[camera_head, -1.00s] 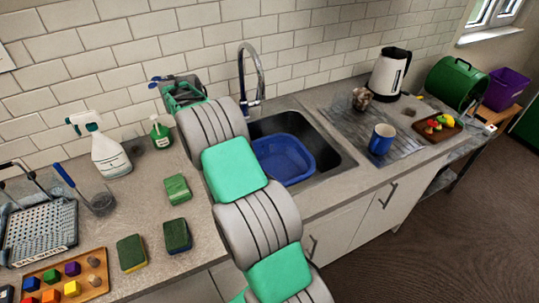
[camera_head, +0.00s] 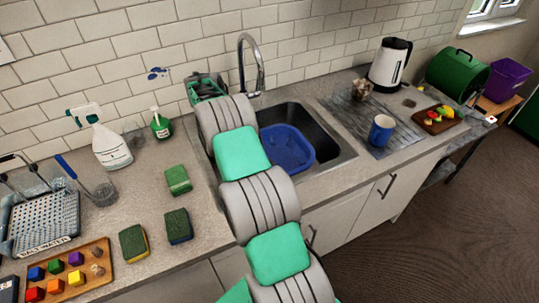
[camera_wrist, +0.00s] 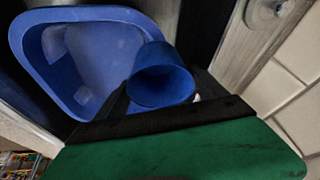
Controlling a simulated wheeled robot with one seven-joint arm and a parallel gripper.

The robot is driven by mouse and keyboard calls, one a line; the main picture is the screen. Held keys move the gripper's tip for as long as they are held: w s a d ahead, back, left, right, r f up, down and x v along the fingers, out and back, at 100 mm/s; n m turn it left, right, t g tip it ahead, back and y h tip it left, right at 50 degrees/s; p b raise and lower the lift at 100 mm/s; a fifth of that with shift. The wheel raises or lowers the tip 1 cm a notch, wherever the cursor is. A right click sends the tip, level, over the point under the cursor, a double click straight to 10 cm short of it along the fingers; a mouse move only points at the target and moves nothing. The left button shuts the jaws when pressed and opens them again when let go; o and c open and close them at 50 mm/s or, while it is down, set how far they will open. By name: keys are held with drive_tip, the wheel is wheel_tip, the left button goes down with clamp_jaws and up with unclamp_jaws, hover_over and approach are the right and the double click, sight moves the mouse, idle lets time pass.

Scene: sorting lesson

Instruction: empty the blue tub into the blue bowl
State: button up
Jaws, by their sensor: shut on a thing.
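The blue tub (camera_wrist: 160,78) is a small round cup shape in the wrist view, held between the dark fingers of my gripper (camera_wrist: 162,92). Its round opening shows, dark blue inside; I cannot make out any contents. The blue bowl (camera_head: 287,150) is a wide basin in the sink. In the wrist view the bowl (camera_wrist: 75,60) lies beyond the tub, to its left, and the tub overlaps its right edge in the picture. In the head view my gripper (camera_head: 207,88) is over the back left of the sink, and the tub is hidden.
A tap (camera_head: 252,65) rises behind the sink, close to my gripper. A blue mug (camera_head: 381,130) stands on the drainer (camera_head: 350,112) at right. A green bottle (camera_head: 160,125), a spray bottle (camera_head: 110,145) and sponges (camera_head: 178,180) are at left.

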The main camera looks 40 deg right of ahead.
drive_tip(key=shift+s+d+f+t+y+b, duration=0.25)
drive_tip(key=shift+s+f+t+b, duration=0.2)
drive_tip(key=shift+b, duration=0.75)
drive_tip(key=s+t+b, duration=0.1)
drive_tip(key=s+r+t+b, duration=0.1)
drive_tip(key=shift+d+r+m+y+b, duration=0.1)
drive_tip(key=shift+d+m+y+b, duration=0.2)
drive_tip(key=shift+d+y+b, duration=0.1)
drive_tip(key=shift+s+d+f+t+b, duration=0.15)
drive_tip(key=shift+s+f+t+b, duration=0.25)
drive_tip(key=shift+b, duration=0.4)
drive_tip(key=s+t+y+b, duration=0.1)
drive_tip(key=t+b, duration=0.1)
drive_tip(key=b, duration=0.1)
drive_tip(key=s+d+f+m+t+b, duration=0.1)
drive_tip(key=t+b, duration=0.1)
drive_tip(key=b, duration=0.1)
drive_tip(key=s+f+t+y+b, duration=0.1)
drive_tip(key=s+t+b, duration=0.1)
drive_tip(key=t+b, duration=0.1)
drive_tip(key=shift+d+f+m+y+b, duration=0.1)
drive_tip(key=shift+d+m+y+b, duration=0.2)
drive_tip(key=shift+d+y, duration=0.05)
drive_tip(key=shift+s+d+t+b, duration=0.1)
drive_tip(key=shift+s+t+b, duration=0.15)
drive_tip(key=shift+t+b, duration=0.35)
